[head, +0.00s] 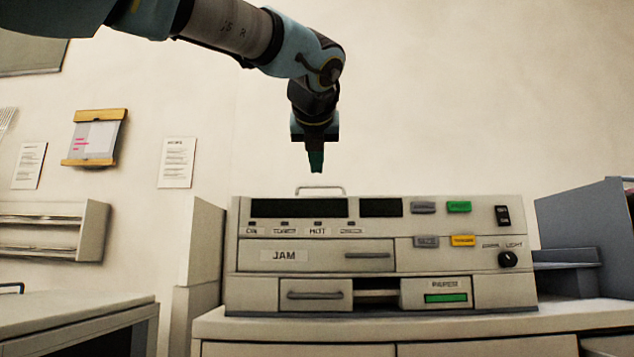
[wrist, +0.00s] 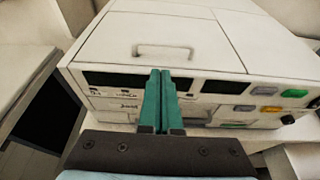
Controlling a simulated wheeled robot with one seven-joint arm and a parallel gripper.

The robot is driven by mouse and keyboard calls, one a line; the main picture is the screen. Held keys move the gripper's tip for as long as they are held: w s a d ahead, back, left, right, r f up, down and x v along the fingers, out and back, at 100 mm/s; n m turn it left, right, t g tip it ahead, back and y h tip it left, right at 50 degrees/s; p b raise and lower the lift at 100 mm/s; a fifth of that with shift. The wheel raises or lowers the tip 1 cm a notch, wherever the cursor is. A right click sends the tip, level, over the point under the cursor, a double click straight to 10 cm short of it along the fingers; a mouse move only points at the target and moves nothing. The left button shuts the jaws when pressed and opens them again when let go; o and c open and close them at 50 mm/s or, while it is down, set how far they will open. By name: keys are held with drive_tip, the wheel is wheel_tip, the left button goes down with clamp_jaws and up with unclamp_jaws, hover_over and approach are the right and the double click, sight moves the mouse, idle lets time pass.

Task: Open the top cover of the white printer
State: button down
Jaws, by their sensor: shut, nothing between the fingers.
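The white printer (head: 380,236) stands on a white cabinet in the head view. Its front carries dark displays, coloured buttons, a JAM panel and a paper drawer. Its top cover (wrist: 175,32) lies flat and closed in the wrist view, with a pale bar handle (wrist: 163,51) near the front edge. The handle also shows above the printer's top edge in the head view (head: 320,189). My gripper (head: 316,171) points down above the handle in the head view, apart from it. Its green fingers (wrist: 160,75) are shut and empty. In the wrist view the fingertips appear just in front of the handle.
A blue-grey tray unit (head: 590,225) stands right of the printer. A pale upright box (head: 203,245) is close on its left. A lower white surface (head: 75,315) lies at the left. The air above the printer is clear around my gripper.

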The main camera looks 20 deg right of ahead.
sight(317, 187)
drive_tip(key=x, duration=0.8)
drive_tip(key=shift+w+d+f, duration=0.1)
drive_tip(key=shift+w+f, duration=0.05)
drive_tip(key=shift+w, duration=0.15)
